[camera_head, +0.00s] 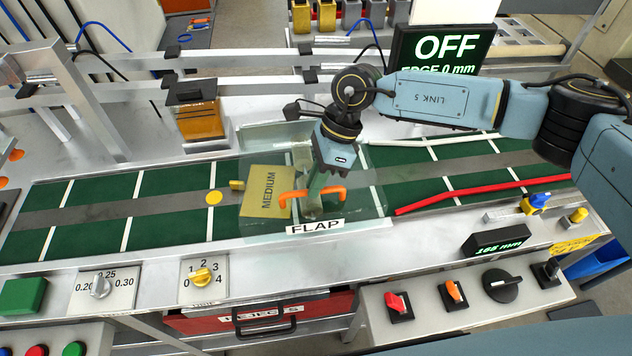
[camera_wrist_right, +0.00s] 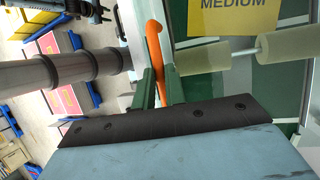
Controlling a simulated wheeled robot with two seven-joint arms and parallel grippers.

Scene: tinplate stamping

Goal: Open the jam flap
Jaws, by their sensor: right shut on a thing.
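The jam flap (camera_head: 365,207) is a clear panel over the green belt, with a "FLAP" label (camera_head: 315,227) on its front edge. Its orange handle (camera_head: 290,195) is a bar standing on the panel; the handle also shows in the right wrist view (camera_wrist_right: 153,45). My right gripper (camera_head: 317,193) reaches down from above, its green fingers (camera_wrist_right: 155,88) closed around the handle. A yellow plate marked "MEDIUM" (camera_head: 266,180) lies under the clear panel, left of the gripper. It also shows in the wrist view (camera_wrist_right: 233,18). My left gripper is not in view.
A display reading "OFF" (camera_head: 445,45) stands behind the belt. A red rod (camera_head: 480,194) lies along the belt on the right. In front are knobs, a "165" readout (camera_head: 497,240), and a red rejects drawer (camera_head: 262,313) with a black handle.

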